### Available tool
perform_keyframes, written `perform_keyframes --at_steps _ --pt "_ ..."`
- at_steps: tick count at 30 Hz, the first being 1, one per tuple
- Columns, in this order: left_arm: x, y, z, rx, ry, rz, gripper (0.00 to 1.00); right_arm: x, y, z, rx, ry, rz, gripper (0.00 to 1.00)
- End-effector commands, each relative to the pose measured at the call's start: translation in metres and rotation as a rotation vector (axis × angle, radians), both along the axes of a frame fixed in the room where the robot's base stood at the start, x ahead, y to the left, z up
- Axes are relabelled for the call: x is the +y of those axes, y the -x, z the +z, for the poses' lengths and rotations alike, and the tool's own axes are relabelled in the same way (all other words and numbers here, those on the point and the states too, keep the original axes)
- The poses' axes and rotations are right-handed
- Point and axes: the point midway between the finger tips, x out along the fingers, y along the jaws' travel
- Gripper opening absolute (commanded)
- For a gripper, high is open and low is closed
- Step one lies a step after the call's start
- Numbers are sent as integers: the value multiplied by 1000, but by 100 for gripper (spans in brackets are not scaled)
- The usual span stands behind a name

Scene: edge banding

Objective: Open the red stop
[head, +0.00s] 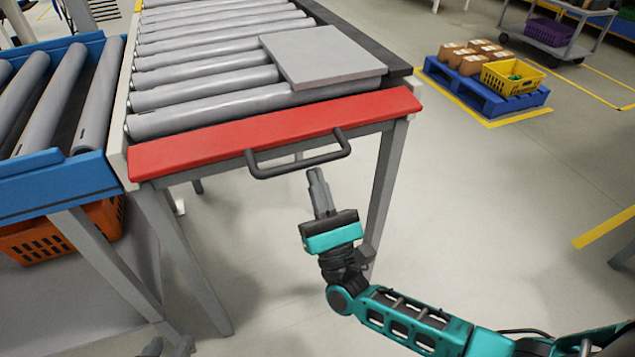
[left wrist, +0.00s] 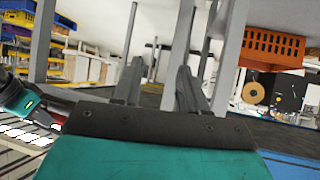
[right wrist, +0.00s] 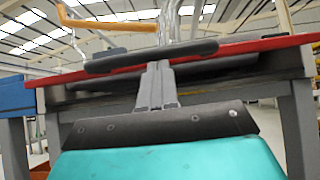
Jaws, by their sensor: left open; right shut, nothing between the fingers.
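The red stop (head: 280,127) is a long red bar across the front end of the roller conveyor, with a dark handle (head: 300,160) on its front. A grey panel (head: 322,58) lies on the rollers behind it. My right gripper (head: 318,175) is shut and empty, just in front of and below the handle, with a small gap in the head view. My left gripper (head: 168,346) is open and empty at the bottom edge, away from the stop.
A blue-framed roller conveyor (head: 65,190) stands at the left, with an orange crate (head: 65,235) below it. Grey table legs (head: 385,195) stand near my right gripper. A blue pallet (head: 487,97) with boxes is far right.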

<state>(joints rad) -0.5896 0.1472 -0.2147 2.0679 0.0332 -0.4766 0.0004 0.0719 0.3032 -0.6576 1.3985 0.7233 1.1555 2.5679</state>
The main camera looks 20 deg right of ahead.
Motion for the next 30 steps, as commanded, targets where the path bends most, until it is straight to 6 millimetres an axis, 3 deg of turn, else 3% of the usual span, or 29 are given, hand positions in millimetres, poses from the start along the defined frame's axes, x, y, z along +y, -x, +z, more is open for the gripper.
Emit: perform_keyframes --at_steps 10,18,30 --pt "4 0 53 -13 -6 7 43 -1 6 34 157 2 0 0" --pt "21 12 46 9 -40 31 43 0 8 40 240 7 0 0" --pt "21 12 43 10 -41 31 43 0 8 38 245 7 1 0"
